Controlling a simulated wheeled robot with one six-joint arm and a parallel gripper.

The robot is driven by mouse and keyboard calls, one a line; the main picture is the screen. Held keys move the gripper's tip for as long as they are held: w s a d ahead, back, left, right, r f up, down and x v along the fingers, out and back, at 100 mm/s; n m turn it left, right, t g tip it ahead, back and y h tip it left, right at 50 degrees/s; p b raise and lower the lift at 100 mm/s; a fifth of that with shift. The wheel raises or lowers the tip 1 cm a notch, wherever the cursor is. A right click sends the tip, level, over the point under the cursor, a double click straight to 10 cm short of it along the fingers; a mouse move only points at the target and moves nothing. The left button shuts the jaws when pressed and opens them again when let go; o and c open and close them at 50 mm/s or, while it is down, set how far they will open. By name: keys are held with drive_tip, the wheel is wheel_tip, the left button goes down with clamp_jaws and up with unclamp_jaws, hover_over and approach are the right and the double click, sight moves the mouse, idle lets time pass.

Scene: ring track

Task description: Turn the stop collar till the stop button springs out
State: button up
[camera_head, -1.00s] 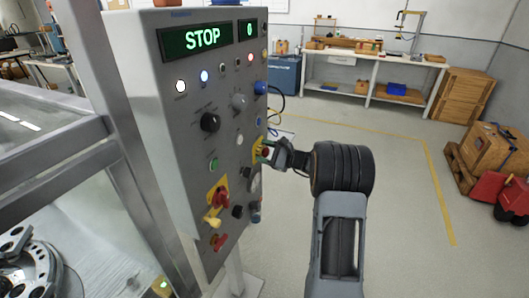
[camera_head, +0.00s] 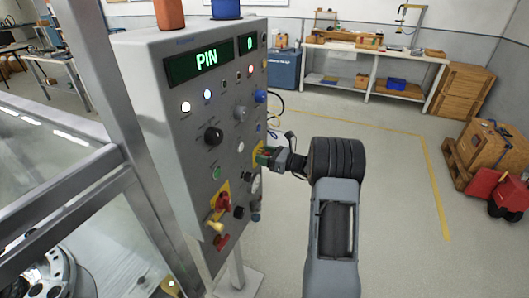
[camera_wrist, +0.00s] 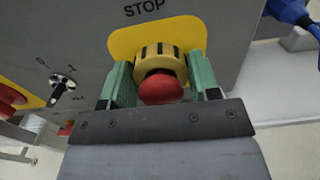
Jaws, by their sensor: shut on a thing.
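The stop button (camera_wrist: 160,88) is a red domed button inside a yellow and black ribbed stop collar (camera_wrist: 157,55) on a yellow plate below the word STOP. My gripper (camera_wrist: 162,84), with green finger pads, has one finger on each side of the collar and is shut on it. In the head view my gripper (camera_head: 268,157) reaches the panel's right part from the right and hides most of the collar and button. The display (camera_head: 206,60) reads PIN in green, with a 0 on the small display beside it.
In the wrist view a blue part (camera_wrist: 291,12) is at upper right and a key switch (camera_wrist: 62,84) at left. Open floor lies right of the panel.

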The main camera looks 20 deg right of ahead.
drive_tip(key=shift+m+p, duration=0.3)
drive_tip(key=shift+m, duration=0.3)
drive_tip(key=o, duration=0.9)
drive_tip(key=shift+d, duration=0.1)
drive_tip(key=b+v, duration=0.2)
drive_tip(key=v, duration=1.1)
drive_tip(key=shift+s+d, duration=0.25)
drive_tip(key=shift+s, duration=0.1)
